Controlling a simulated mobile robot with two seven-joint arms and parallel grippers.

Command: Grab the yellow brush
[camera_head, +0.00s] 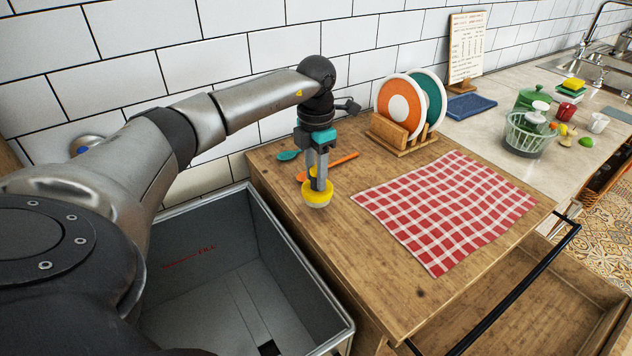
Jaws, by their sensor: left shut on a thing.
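The yellow brush (317,196) is upright at the left part of the wooden counter (395,271), with a round yellow head and pale bristles below. My left gripper (317,178) points down from above and is shut on the brush's upper part, which is partly hidden between the fingers. The bristles are at or just above the counter top; I cannot tell if they touch. My right gripper is not in view.
An orange spoon (340,164) and a teal spoon (289,155) lie behind the brush. A red checked cloth (445,205) lies to the right. Plates (398,104) stand in a wooden rack (402,143). A grey bin (295,284) stands left of the counter; a drawer (560,290) is open in front.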

